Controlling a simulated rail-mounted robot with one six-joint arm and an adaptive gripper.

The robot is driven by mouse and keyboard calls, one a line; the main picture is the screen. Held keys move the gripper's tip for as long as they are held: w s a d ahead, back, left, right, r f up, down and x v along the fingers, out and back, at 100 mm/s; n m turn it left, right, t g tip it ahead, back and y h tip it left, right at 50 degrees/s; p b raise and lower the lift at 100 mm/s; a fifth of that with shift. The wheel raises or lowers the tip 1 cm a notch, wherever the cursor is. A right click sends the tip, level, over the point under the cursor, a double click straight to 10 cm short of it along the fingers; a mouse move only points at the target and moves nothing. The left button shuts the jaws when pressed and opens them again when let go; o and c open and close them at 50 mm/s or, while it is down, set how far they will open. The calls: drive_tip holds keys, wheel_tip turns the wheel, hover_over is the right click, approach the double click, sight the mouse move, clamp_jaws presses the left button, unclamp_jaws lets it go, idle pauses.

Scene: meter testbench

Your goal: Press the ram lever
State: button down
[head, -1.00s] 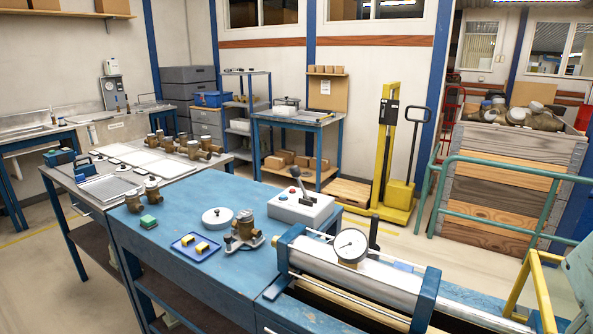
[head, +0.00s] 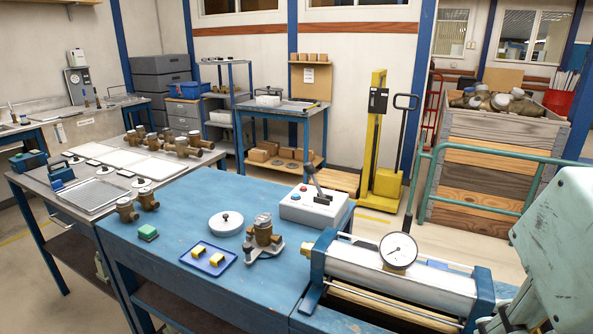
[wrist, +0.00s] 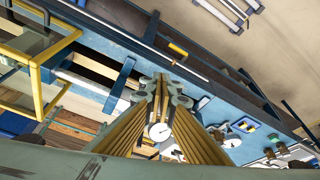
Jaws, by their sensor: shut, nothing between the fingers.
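A white control box (head: 315,207) with a red and a blue button stands on the blue bench. A dark lever (head: 314,181) rises from its top, tilted to the left. To its right lies a silver ram cylinder (head: 385,277) with blue end blocks. A round gauge (head: 399,250) sits on the cylinder, and a dark upright handle (head: 408,222) stands behind the gauge. My gripper (wrist: 162,80) shows in the wrist view, shut and empty, above the bench. The gauge also shows there between the fingers (wrist: 160,131). The head view does not show my gripper.
On the bench are a brass meter body (head: 263,236), a white disc (head: 226,223), a blue tray (head: 225,262) with yellow blocks, and a green block (head: 147,232). A green rail (head: 480,158) and a wooden crate (head: 490,190) stand behind at the right.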

drive_tip(key=shift+w+a, duration=0.1)
drive_tip(key=shift+a, duration=0.1)
idle(0.5)
drive_tip(key=w+d+r+n+g+h+p, duration=0.1)
drive_tip(key=w+d+r+g+h+p, duration=0.15)
drive_tip(key=w, duration=0.85)
drive_tip(key=w+d+r+n+g+h+p, duration=0.1)
drive_tip(key=w+r+n+h, duration=0.15)
drive_tip(key=w, duration=0.75)
drive_tip(key=w+a+n+h+p, duration=0.1)
drive_tip(key=w+a+h, duration=0.25)
drive_tip(key=w, duration=0.75)
drive_tip(key=w+a+n+h+p, duration=0.15)
drive_tip(key=w+a, duration=0.25)
drive_tip(key=w, duration=0.7)
drive_tip(key=w+a+f+n+t+h+p, duration=0.15)
drive_tip(key=w+a+f, duration=0.25)
drive_tip(key=w+a, duration=0.4)
drive_tip(key=w+a+f+m+t+h, duration=0.1)
drive_tip(key=w+a+f+t+h, duration=0.2)
drive_tip(key=w+a, duration=0.55)
drive_tip(key=w+a+f+n+t+h+p, duration=0.1)
drive_tip(key=a+f+t, duration=0.1)
drive_tip(key=a+f, duration=0.3)
drive_tip(key=w+a+f+n+t+h+p, duration=0.1)
drive_tip(key=a+f, duration=0.5)
drive_tip(key=a, duration=0.8)
drive_tip(key=shift+w+t, duration=0.65)
drive_tip(key=shift+t, duration=0.55)
